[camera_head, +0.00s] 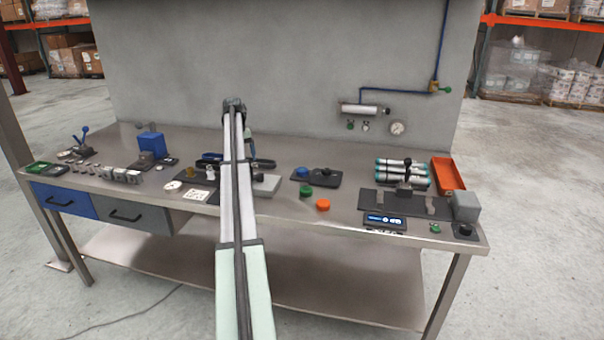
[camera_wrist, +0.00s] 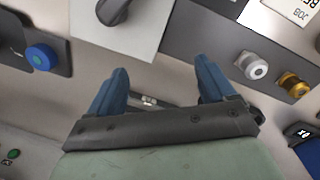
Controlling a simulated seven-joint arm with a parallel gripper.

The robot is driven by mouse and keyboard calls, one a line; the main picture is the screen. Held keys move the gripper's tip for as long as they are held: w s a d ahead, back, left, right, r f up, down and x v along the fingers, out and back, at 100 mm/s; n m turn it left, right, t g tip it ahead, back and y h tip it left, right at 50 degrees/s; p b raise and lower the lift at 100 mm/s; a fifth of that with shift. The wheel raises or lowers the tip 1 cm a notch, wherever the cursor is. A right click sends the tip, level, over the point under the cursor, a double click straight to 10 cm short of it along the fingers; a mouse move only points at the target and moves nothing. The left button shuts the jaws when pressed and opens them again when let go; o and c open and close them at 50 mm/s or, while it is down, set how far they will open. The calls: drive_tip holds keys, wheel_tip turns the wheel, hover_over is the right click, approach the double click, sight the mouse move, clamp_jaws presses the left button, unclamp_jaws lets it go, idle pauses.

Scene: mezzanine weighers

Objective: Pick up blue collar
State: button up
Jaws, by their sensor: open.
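The blue collar (camera_head: 302,172) is a small round blue piece on a dark plate, right of my arm in the head view. In the head view my arm hides most of the gripper.
A grey block with a dark knob (camera_wrist: 115,10) lies just ahead of the fingers. A silver piece (camera_wrist: 255,69) and a gold piece (camera_wrist: 292,83) stand at the right. Green (camera_head: 305,192) and orange (camera_head: 323,205) pieces sit near the collar. A wall rises behind the bench.

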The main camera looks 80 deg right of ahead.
sight(302, 170)
drive_tip(key=s+d+r+m+t, duration=0.1)
drive_tip(key=s+d+r+m, duration=0.3)
drive_tip(key=s, duration=0.7)
drive_tip(key=s+d+r+n, duration=0.15)
drive_tip(key=s+d, duration=0.35)
drive_tip(key=s, duration=0.7)
drive_tip(key=shift+m, duration=0.25)
drive_tip(key=f, duration=1.3)
drive_tip(key=shift+w+d+f, duration=0.1)
drive_tip(key=shift+w+d, duration=0.1)
drive_tip(key=shift+w, duration=0.15)
drive_tip(key=shift+c, duration=0.4)
drive_tip(key=c, duration=1)
